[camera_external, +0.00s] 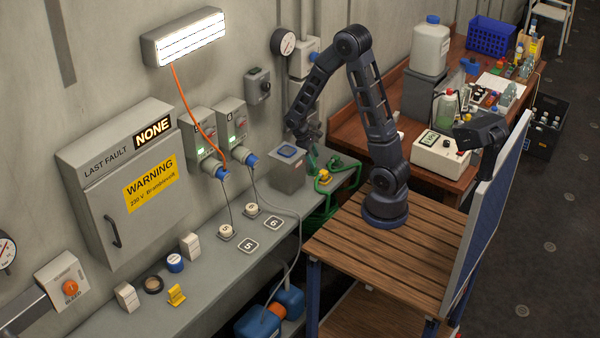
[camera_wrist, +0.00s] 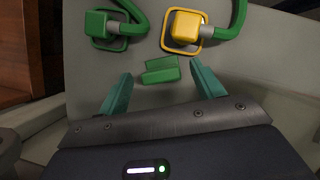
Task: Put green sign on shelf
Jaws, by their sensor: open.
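The green sign (camera_wrist: 160,72), a small folded piece, lies on a grey surface in the wrist view, just ahead of and between my fingers. My gripper (camera_external: 312,155) is open, with its teal fingers (camera_wrist: 161,80) spread to either side of the sign and no visible contact. In the external view my gripper is low over the right end of the long grey shelf (camera_external: 205,285), and I cannot clearly make out the sign there.
A yellow block in a yellow ring (camera_wrist: 184,28) and a green block (camera_wrist: 98,25) with green pipes stand just beyond the sign. A grey box (camera_external: 287,172) stands left of my gripper. A yellow sign (camera_external: 176,295) and several small items sit on the shelf's left part.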

